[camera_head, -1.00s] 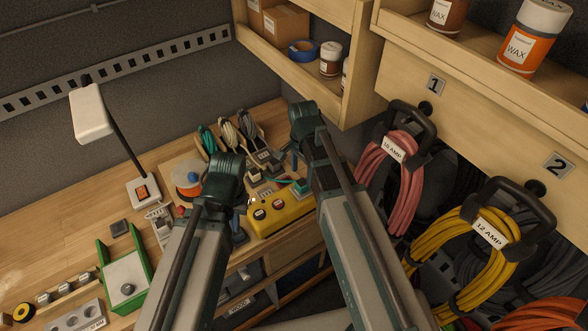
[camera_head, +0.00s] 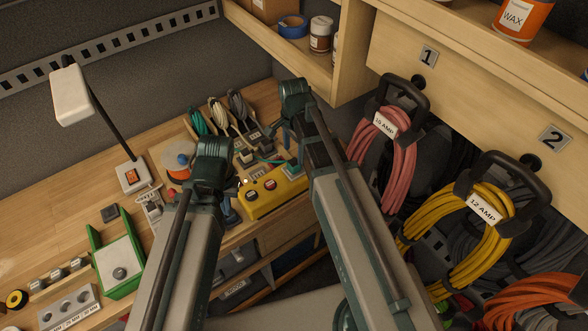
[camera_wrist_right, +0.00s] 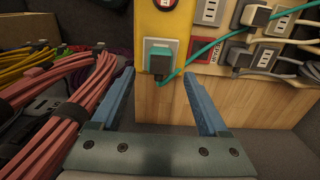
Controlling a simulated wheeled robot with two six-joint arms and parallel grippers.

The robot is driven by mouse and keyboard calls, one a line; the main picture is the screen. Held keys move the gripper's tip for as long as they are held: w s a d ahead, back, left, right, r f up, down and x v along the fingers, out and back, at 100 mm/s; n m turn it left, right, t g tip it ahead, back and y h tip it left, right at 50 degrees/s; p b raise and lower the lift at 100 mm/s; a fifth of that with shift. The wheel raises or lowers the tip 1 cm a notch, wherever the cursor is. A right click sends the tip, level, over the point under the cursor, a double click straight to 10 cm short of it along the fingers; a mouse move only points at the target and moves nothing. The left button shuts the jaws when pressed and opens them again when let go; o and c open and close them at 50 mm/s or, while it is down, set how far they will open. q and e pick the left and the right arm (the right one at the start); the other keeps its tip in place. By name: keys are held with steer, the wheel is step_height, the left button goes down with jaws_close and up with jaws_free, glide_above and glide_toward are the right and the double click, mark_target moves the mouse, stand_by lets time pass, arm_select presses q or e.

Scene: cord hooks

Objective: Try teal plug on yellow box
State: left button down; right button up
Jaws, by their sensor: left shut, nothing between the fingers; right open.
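Coiled teal, cream and grey cords (camera_head: 218,115) stand behind the box. An orange-and-white spool (camera_head: 177,163) is left of it. Pink (camera_head: 398,150) and yellow (camera_head: 450,235) cord coils hang on hooks at the right. A green stand (camera_head: 118,262) is on the left bench.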

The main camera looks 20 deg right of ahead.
mark_target(294, 162)
step_height(294, 162, down, 7)
steer(key=b, duration=0.5)
steer(key=shift+r+b, duration=0.15)
steer(key=shift+b, duration=0.25)
arm_select(q)
step_height(294, 162, down, 7)
steer(key=shift+r, duration=0.2)
arm_select(e)
jaws_close()
arm_select(q)
steer(key=shift+r, duration=0.15)
arm_select(e)
steer(key=shift+r, duration=0.2)
